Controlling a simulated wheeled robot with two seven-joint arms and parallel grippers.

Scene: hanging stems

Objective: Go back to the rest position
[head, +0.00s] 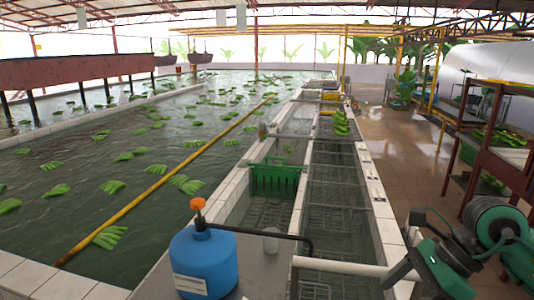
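No hanging stems can be picked out near me. Long water basins fill the left and middle of the view. Bunches of green bananas (112,186) float in the large left basin. A blue tank (205,262) with an orange cap stands at the bottom centre, on a ledge.
A green crate (275,178) sits in the narrow middle channel. Open tiled floor (405,150) lies right of the basins. A yellow pole (160,182) crosses the left basin.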

